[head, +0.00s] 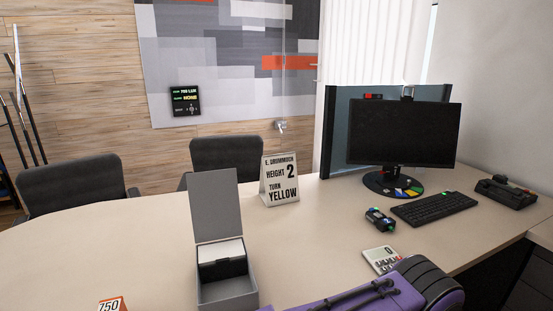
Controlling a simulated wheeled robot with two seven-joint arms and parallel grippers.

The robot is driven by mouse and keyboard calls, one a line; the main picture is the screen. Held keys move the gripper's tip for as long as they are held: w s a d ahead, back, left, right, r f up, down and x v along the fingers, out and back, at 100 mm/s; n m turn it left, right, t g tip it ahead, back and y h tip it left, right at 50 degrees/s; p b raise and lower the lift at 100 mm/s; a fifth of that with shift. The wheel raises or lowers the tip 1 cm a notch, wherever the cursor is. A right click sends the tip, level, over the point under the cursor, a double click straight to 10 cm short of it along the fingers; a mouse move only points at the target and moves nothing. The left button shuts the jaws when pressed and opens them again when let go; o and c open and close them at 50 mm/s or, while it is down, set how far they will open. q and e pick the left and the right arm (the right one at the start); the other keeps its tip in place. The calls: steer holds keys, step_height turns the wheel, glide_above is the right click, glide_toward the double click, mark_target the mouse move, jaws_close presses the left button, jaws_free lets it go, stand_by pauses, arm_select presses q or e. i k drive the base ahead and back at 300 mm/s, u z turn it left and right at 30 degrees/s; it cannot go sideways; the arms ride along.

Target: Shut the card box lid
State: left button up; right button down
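The grey card box (230,291) stands on the desk just left of the middle of the head view. Its lid (217,205) is open and stands about upright at the back of the box. White cards (221,251) show inside, behind a dark inner front. A purple and black link of my arm reaches in from the lower right, with its left end close to the box's lower right corner. No fingertips of either gripper show in the head view.
A sign stand (280,181) is behind and right of the box. A calculator (382,260), small black device (379,218), keyboard (434,208), monitor (404,133) and phone (506,192) are to the right. An orange-edged "750" card (111,305) is front left. The desk (110,245) left of the box is mostly clear.

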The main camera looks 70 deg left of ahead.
mark_target(213, 195)
steer(key=i, duration=1.5)
steer(key=u, duration=4.3)
